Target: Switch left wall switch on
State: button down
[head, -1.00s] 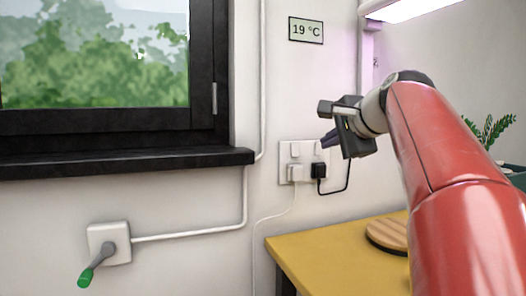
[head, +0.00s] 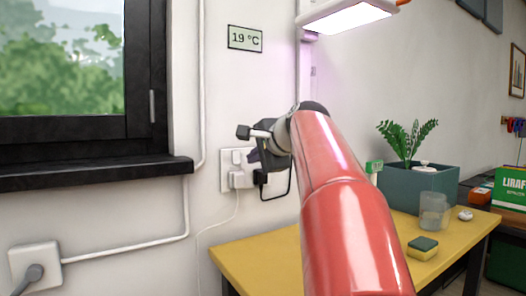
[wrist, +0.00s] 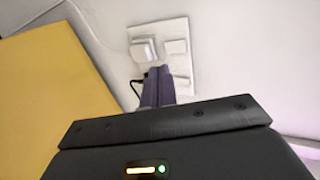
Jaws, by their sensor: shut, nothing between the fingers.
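A white wall plate (head: 227,184) is on the wall right of the window. It carries two white rockers above, with a white plug (head: 238,180) lower left and a black plug (head: 261,178) lower right. The left rocker (head: 238,157) is visible in the head view; my gripper partly covers the right one. In the wrist view the plate appears turned, with the left rocker (wrist: 176,46) beyond the right rocker (wrist: 180,80). My gripper (head: 251,155) is shut and empty, its purple fingertips in front of the plate's right side. Contact and rocker positions cannot be told.
A yellow table (head: 255,262) stands below, with a sponge (head: 423,248), a glass jar (head: 434,212) and a planter (head: 420,187). A black cable hangs from the black plug. The dark window sill (head: 95,177) juts out at left. A lamp (head: 348,16) hangs above.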

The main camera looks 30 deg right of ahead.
aim_at(237, 162)
jog(key=x, duration=0.3)
jog(key=r+p+x, duration=0.1)
jog(key=x, duration=0.2)
jog(key=shift+w+f, duration=0.1)
jog(key=shift+w, duration=0.45)
jog(key=shift+w+f+t+b, duration=0.25)
jog(key=shift+f+b, duration=0.2)
jog(key=shift+b, duration=0.5)
jog(key=shift+r+p, duration=0.3)
jog(key=shift+r, duration=0.05)
